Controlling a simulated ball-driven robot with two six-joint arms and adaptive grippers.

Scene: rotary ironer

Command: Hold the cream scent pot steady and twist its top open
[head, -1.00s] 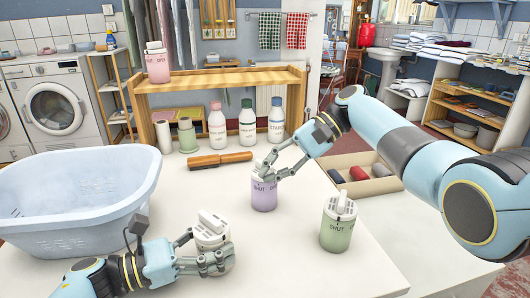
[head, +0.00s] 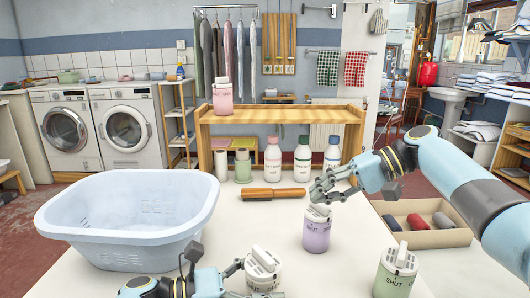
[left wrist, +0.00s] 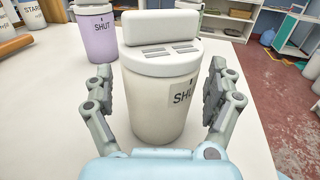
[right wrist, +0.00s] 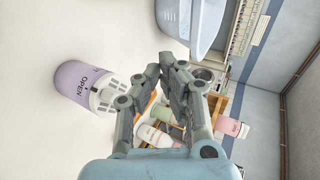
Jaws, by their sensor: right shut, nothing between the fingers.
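The cream scent pot (head: 262,277) stands upright on the white table at the bottom of the head view. In the left wrist view the cream pot (left wrist: 160,105) shows a white top with a raised bar (left wrist: 158,23) and slots; SHUT is partly readable on its side. My left gripper (left wrist: 163,108) has a finger on each side of the pot's body, with narrow gaps visible, so it looks open around it. My right gripper (head: 320,197) is shut and empty, just above and behind the lilac pot (head: 316,235). The right wrist view shows its closed fingers (right wrist: 180,80) apart from that pot.
A green pot (head: 395,274) stands right of the cream one. A blue basket (head: 130,225) is at left. A tray (head: 425,238) of rolls is at right.

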